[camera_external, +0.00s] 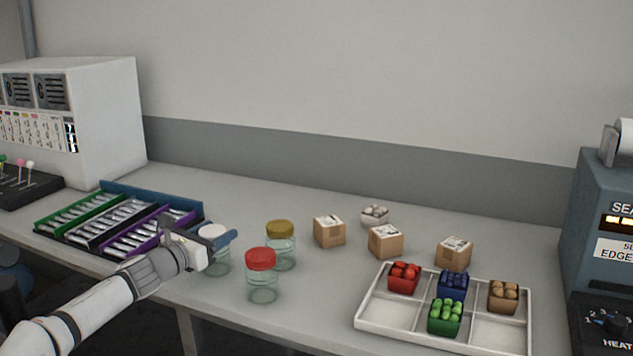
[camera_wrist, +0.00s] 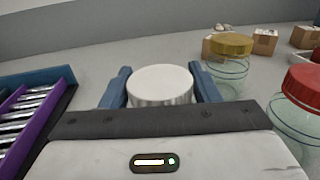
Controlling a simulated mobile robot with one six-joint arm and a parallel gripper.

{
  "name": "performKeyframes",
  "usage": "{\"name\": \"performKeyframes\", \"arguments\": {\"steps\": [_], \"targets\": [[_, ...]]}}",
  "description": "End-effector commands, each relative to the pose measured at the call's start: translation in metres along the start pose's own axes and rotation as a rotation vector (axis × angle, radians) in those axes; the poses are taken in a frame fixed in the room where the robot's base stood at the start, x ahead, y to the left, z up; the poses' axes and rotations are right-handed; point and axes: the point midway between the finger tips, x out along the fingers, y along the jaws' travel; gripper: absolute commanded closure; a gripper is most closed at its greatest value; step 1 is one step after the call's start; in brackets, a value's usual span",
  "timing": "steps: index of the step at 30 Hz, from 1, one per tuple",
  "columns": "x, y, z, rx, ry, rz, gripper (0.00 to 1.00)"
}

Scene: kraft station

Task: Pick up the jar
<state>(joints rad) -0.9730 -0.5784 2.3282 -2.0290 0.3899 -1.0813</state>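Three clear glass jars stand on the bench: one with a white lid (camera_external: 214,232), one with a red lid (camera_external: 261,259) and one with a mustard-yellow lid (camera_external: 280,229). The task does not say which jar is meant. My gripper (camera_external: 217,241) is at the white-lidded jar. In the wrist view my gripper (camera_wrist: 160,84) has one blue finger on each side of the white lid (camera_wrist: 160,80). The fingers look spread and very near the lid; contact is not clear. The white-lidded jar appears upright on the bench.
The yellow-lidded jar (camera_wrist: 229,47) and red-lidded jar (camera_wrist: 303,90) stand close on the right. A rack with green and purple bins (camera_external: 125,215) is on the left. Cardboard boxes (camera_external: 329,231) and a white divided tray (camera_external: 391,336) with coloured containers are further right.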

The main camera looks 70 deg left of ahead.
Motion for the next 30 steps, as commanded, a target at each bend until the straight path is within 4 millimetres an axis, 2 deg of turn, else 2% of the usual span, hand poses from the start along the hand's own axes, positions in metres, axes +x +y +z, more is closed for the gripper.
{"name": "performKeyframes", "arguments": {"steps": [1, 11, 19, 23, 26, 30], "targets": [[0.000, 0.000, 0.000, 0.000, 0.000, 0.000, 0.48], [0.000, 0.000, 0.000, 0.000, 0.000, 0.000, 0.75], [0.000, 0.000, 0.002, 0.000, -0.001, 0.000, 0.75], [0.000, 0.000, 0.010, 0.001, -0.001, 0.000, 0.75], [0.000, 0.000, 0.021, 0.001, -0.001, 0.000, 0.75], [0.000, 0.000, 0.048, 0.002, -0.002, 0.000, 0.75]]}}
